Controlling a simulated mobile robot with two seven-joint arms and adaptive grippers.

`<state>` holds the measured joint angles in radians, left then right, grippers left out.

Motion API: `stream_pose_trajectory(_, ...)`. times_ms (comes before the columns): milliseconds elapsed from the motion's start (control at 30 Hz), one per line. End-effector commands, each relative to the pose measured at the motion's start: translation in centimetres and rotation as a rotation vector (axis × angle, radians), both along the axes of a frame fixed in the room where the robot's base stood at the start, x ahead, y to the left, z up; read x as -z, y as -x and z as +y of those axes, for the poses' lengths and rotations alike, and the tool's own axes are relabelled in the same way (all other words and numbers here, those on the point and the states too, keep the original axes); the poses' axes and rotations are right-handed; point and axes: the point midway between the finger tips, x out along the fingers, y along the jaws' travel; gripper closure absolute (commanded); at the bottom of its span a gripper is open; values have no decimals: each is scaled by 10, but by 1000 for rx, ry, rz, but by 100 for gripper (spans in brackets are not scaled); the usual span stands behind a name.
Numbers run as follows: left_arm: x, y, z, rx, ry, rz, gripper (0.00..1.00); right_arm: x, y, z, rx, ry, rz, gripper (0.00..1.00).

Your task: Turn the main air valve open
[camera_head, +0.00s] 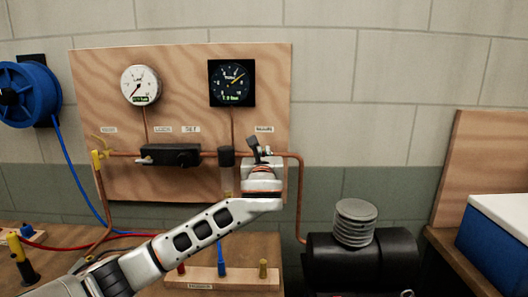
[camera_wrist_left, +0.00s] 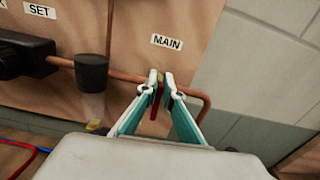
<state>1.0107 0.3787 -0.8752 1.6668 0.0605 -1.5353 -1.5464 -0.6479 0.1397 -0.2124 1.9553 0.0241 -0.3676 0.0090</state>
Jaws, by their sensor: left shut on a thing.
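The main air valve shows as a red lever (camera_wrist_left: 155,97) on the copper pipe, below the MAIN label (camera_wrist_left: 168,42) in the left wrist view. My left gripper (camera_wrist_left: 160,82) is shut on this lever, with one finger on each side of it. In the head view my left gripper (camera_head: 258,148) is at the pipe on the right of the wooden board, below the label there (camera_head: 264,129). The gripper and wrist hide the valve in that view. The valve body is mostly hidden between the fingers. My right gripper is not in view.
The wooden board (camera_head: 185,75) carries a white gauge (camera_head: 140,86), a black gauge (camera_head: 231,83), a black block (camera_head: 170,155) and a dark filter cap (camera_head: 226,156). A black compressor (camera_head: 375,262) stands at lower right. A blue hose reel (camera_head: 28,95) hangs at left.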

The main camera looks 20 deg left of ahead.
Motion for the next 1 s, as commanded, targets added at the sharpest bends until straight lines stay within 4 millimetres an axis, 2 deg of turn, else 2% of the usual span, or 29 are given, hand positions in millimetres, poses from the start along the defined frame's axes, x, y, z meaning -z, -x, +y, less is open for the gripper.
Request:
stream_pose_trajectory(33, -1, 0, 0, 0, 21, 0, 100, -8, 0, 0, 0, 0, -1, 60)
stream_pose_trajectory(233, 0, 1, 4, -1, 149, -36, 100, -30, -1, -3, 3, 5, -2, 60)
stream_pose_trajectory(400, 3, 3, 7, -1, 299, -80, 100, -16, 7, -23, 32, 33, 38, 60)
stream_pose_trajectory(500, 5, 3, 10, 0, 392, -108, 100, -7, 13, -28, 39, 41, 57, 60)
stream_pose_trajectory(1000, 14, 6, 20, -1, 848, -240, 100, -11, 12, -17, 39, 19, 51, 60)
